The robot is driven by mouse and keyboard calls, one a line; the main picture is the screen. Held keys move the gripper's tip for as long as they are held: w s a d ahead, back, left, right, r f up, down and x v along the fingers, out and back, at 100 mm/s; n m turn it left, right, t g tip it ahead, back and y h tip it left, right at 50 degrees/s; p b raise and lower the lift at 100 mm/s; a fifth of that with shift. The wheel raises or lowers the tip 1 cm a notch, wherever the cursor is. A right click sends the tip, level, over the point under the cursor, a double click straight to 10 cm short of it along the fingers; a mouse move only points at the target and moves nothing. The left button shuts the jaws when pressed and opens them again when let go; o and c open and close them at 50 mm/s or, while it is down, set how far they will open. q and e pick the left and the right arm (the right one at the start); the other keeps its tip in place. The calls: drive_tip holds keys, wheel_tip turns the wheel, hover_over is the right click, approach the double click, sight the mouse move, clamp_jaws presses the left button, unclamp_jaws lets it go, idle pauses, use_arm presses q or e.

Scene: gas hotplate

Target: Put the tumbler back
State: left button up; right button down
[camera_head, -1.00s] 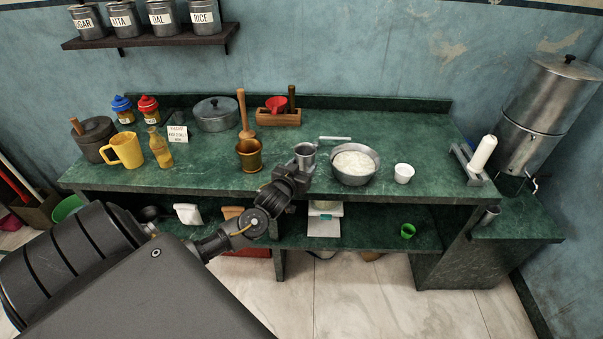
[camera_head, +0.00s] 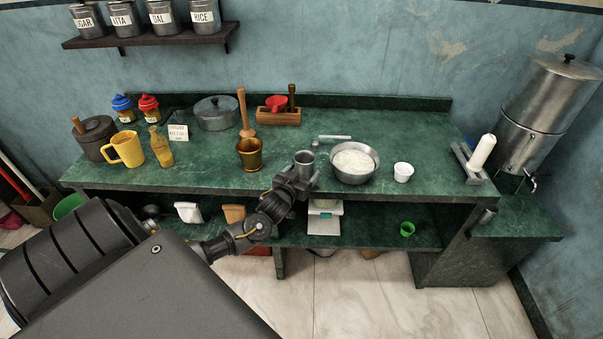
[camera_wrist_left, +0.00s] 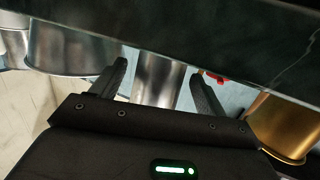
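The steel tumbler (camera_head: 304,160) is upright near the counter's front edge, left of the steel bowl. My left gripper (camera_head: 299,175) is at it from the front and hides its lower part. In the left wrist view the tumbler (camera_wrist_left: 156,82) sits between the two fingers of my left gripper (camera_wrist_left: 160,82). It has moved along with the gripper, so I take the fingers as shut on it, though thin gaps seem to show beside it. Whether its base touches the green counter (camera_head: 210,180) I cannot tell. My right gripper is not in view.
The steel bowl of white contents (camera_head: 353,178) stands just right of the tumbler, with a white cup (camera_head: 403,172) beyond. A brass mortar (camera_head: 249,160) stands to the left. A ladle (camera_head: 333,137) lies behind. Counter between white cup and candle-like roller (camera_head: 482,151) is clear.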

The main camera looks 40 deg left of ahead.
use_arm(q)
drive_tip(key=shift+r, duration=0.1)
drive_tip(key=shift+s+r, duration=0.1)
drive_tip(key=shift+r, duration=0.05)
drive_tip(key=b+v, duration=0.1)
drive_tip(key=v, duration=1.1)
drive_tip(key=s+d+f+m+g, duration=0.1)
drive_tip(key=s+f+g, duration=0.3)
drive_tip(key=f, duration=1.1)
drive_tip(key=s+f+m+g, duration=0.2)
drive_tip(key=s+f, duration=0.4)
drive_tip(key=f, duration=0.9)
drive_tip(key=s+d+f+g+h, duration=0.1)
drive_tip(key=s+d+f+g, duration=0.2)
drive_tip(key=s+f, duration=0.3)
drive_tip(key=s+d+f+m+g+h, duration=0.1)
drive_tip(key=s+d+f, duration=0.5)
drive_tip(key=s, duration=0.8)
drive_tip(key=s+d+f+m+g+h, duration=0.1)
drive_tip(key=s+d+f+g, duration=0.3)
drive_tip(key=s+f, duration=0.4)
drive_tip(key=s+d+h, duration=0.1)
drive_tip(key=s, duration=0.2)
drive_tip(key=shift+f+g, duration=0.25)
drive_tip(key=shift+g, duration=0.05)
